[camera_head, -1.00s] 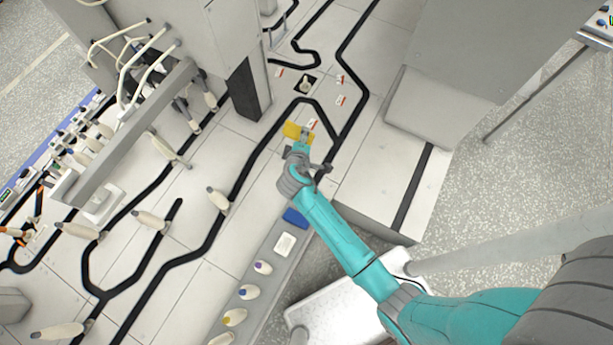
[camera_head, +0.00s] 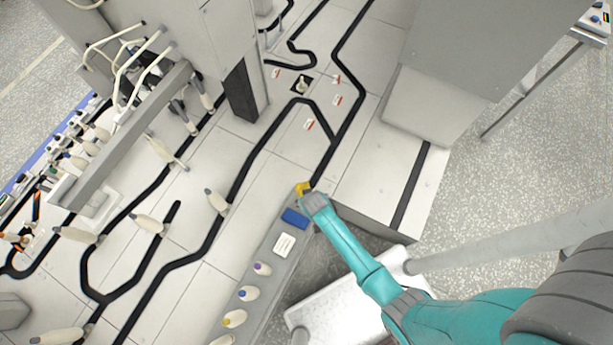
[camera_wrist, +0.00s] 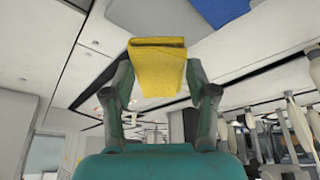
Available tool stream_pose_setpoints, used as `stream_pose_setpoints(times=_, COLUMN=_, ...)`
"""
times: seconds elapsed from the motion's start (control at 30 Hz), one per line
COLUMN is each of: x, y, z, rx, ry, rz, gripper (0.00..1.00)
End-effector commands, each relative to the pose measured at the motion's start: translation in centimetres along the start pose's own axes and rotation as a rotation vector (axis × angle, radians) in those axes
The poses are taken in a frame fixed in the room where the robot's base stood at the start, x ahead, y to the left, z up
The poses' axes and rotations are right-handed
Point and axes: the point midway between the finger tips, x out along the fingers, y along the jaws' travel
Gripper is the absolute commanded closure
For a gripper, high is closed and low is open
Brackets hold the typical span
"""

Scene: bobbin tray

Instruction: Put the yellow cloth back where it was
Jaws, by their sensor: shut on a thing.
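The yellow cloth (camera_wrist: 158,68) is folded and sits between the fingers of my gripper (camera_wrist: 160,92) in the wrist view. My gripper is shut on it. In the head view only a small part of the cloth (camera_head: 303,187) shows at the end of my arm, just above the blue cloth (camera_head: 295,218) on the grey tray (camera_head: 268,243). My own wrist hides much of the gripper there. I cannot tell whether the yellow cloth touches the surface below it. A blue surface (camera_wrist: 238,10) also shows at the top of the wrist view.
A white block (camera_head: 284,245) and several bobbins (camera_head: 262,269) lie along the tray below the blue cloth. White tiles with black tracks fill the left. A grey machine (camera_head: 420,105) stands at the right. Red-marked labels (camera_head: 309,125) lie on the tiles beyond.

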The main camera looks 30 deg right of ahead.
Motion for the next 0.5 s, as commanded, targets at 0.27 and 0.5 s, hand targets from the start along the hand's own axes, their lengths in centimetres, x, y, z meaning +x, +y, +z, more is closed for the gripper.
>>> stream_pose_setpoints(times=0.27, x=3.2, y=0.0, z=1.2, rx=-0.003, ry=0.0, rz=0.002, gripper=0.75)
stream_pose_setpoints(times=0.5, x=4.8, y=0.0, z=1.9, rx=-0.003, ry=0.0, rz=0.001, gripper=0.75)
